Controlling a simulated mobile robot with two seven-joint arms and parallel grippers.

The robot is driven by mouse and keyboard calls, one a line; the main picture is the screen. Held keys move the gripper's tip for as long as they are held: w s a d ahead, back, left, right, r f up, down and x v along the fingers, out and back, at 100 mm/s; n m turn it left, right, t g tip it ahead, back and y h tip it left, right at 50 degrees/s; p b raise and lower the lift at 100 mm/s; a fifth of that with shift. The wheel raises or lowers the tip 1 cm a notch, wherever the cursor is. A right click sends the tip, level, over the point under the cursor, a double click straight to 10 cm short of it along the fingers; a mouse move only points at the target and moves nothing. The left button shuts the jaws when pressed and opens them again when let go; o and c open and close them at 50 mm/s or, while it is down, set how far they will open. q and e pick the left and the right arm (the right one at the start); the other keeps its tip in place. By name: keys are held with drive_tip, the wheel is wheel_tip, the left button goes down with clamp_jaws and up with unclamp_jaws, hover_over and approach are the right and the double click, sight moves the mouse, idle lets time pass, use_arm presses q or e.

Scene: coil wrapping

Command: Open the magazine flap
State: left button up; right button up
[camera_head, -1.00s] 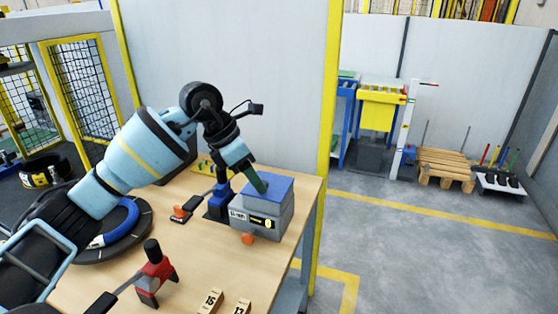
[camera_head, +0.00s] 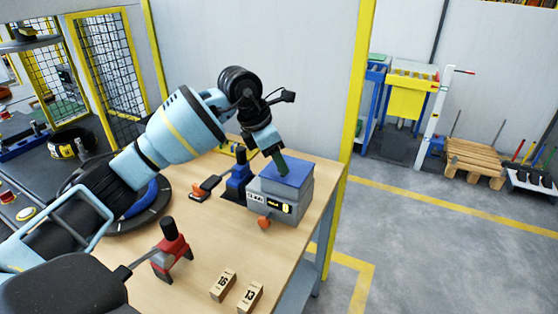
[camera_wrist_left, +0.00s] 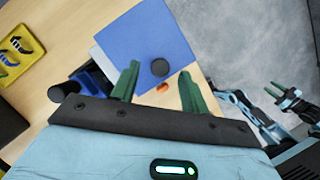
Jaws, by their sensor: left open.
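The magazine (camera_head: 276,207) is a grey box at the right end of the workbench, with a flat blue flap (camera_head: 297,177) lying on top. My left gripper (camera_head: 282,164) points down at the blue flap. In the left wrist view, its green fingers stand apart on either side of a round black knob (camera_wrist_left: 160,68) on the blue flap (camera_wrist_left: 148,33). I cannot tell whether the fingers touch it. The flap looks closed. My right gripper (camera_wrist_left: 277,90) shows small at the right of the wrist view, its green fingers apart and empty.
A blue clamp-like device (camera_head: 236,183) stands just left of the magazine. An orange knob (camera_head: 263,222) is at the box's front. A red-and-black stand (camera_head: 172,250) and two numbered wooden blocks (camera_head: 222,284) are nearer. A round turntable with a blue coil (camera_head: 138,202) lies left.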

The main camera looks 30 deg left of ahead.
use_arm(q)
drive_tip(key=shift+w+d+f, duration=0.15)
drive_tip(key=shift+f, duration=0.4)
clamp_jaws()
